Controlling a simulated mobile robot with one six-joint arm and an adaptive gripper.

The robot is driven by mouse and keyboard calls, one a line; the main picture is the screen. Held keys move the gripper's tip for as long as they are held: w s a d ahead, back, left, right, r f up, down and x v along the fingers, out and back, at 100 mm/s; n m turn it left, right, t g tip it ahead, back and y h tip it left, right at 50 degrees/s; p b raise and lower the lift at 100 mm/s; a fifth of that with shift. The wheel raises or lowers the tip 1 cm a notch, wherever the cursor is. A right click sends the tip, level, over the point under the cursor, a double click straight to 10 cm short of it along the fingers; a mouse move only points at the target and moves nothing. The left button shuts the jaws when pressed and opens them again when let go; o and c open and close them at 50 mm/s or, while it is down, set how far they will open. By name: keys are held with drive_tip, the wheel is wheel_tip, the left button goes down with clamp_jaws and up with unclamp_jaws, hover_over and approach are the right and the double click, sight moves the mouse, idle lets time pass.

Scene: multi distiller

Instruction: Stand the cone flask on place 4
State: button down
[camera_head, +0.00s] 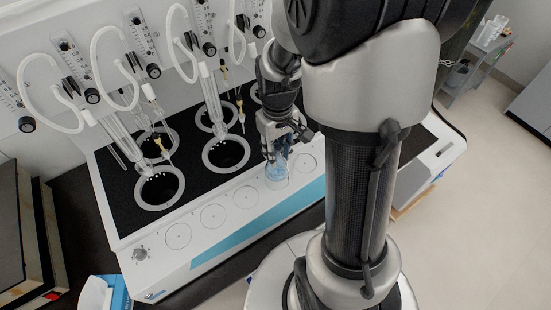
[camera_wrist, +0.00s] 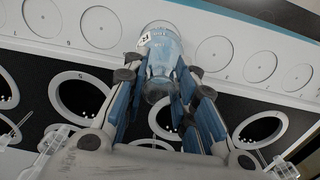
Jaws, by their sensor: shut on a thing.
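The cone flask (camera_head: 276,168) is clear, bluish glass with a small white label, seen in the wrist view (camera_wrist: 163,50). My gripper (camera_head: 282,143) is shut on its upper part from above, with a finger on each side in the wrist view (camera_wrist: 158,88). The flask is about upright over the fourth ring from the left in the head view, place 4 (camera_head: 281,186). Its base covers most of that ring. I cannot tell whether the base touches the panel or hovers just above it.
Empty ring places (camera_head: 246,197) lie to the left of the flask and one (camera_head: 304,163) to its right. Behind is the black deck with round heating wells (camera_head: 226,153), glass tubes (camera_head: 211,95) and hoses. A blue-white box (camera_head: 105,294) stands at the front left.

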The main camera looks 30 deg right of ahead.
drive_tip(key=shift+f+b, duration=0.5)
drive_tip(key=shift+f, duration=1.7)
drive_tip(key=shift+f, duration=0.15)
drive_tip(key=c, duration=1.3)
unclamp_jaws()
